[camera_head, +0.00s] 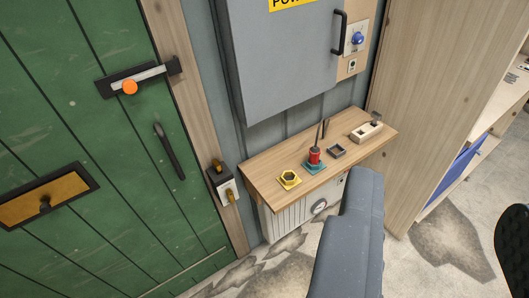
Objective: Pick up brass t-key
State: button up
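Small brass-coloured pieces show at a dark-and-white box (223,184) on the wall beside the green door. One brass piece (217,165) is at its top and another (231,196) is at its lower front. Either may be the brass t-key, but they are too small for me to make out a T shape. A grey blocky part, probably my gripper (364,190), rises from the bottom edge, right of the box and apart from it. I cannot make out separate fingertips or anything held.
A wooden shelf (262,172) holds a yellow hexagonal piece (289,180), a red-handled tool (314,155) on a teal base, a small dark tray (337,150) and a white block (367,132). A grey cabinet (285,60) hangs above. The green door (105,190) carries a latch and handle.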

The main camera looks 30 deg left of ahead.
aim_at(217, 166)
jog(key=u, duration=0.05)
jog(key=i, duration=1.1)
jog(key=u, duration=0.6)
